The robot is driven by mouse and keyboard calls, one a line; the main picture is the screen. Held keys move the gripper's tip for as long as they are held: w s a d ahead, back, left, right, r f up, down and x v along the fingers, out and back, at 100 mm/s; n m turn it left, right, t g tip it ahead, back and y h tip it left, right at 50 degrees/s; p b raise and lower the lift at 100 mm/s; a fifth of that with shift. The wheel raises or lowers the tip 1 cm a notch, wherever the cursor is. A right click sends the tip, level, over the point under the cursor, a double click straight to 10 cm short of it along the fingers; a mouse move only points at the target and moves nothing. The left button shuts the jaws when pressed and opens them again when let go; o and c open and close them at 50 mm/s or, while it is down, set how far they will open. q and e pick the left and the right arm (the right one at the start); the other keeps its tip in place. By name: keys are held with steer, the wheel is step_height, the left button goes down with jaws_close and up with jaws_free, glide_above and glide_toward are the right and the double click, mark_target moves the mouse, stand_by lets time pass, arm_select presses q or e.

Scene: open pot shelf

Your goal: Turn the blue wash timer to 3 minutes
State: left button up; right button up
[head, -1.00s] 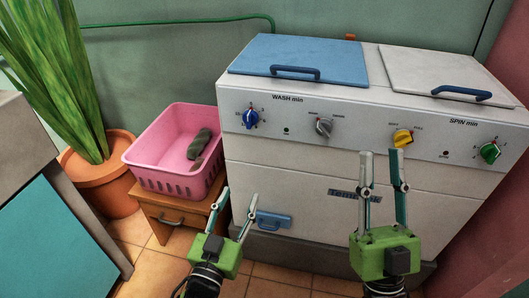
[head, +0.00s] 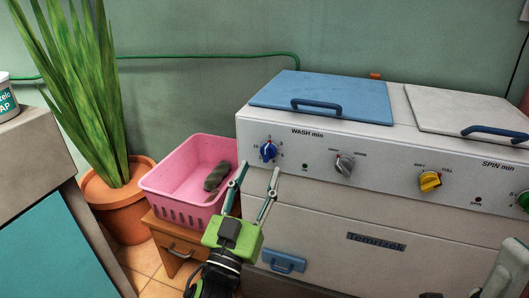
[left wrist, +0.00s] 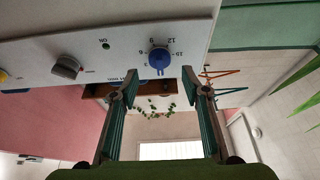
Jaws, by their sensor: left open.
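The blue wash timer knob (head: 268,151) is on the left of the washer's white front panel, under the "WASH min" label. In the left wrist view the knob (left wrist: 159,57) appears upside down, beyond and between my fingertips, with numbers around it. A small pale mark shows on its lower edge there; I cannot read its exact setting. My left gripper (head: 255,174) is open and empty, with its fingers pointing up, just below the knob and apart from it.
A grey selector knob (head: 344,165) and a yellow knob (head: 430,181) are to the right on the panel. A pink basket (head: 183,180) with a grey cloth stands on a small wooden stool (head: 165,238) at left. A potted plant (head: 125,213) is behind.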

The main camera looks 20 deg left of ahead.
mark_target(265, 157)
arm_select(q)
steer(key=x, duration=0.4)
steer(key=shift+w+r+p, duration=0.1)
steer(key=shift+w+p, duration=0.3)
steer(key=c, duration=1.1)
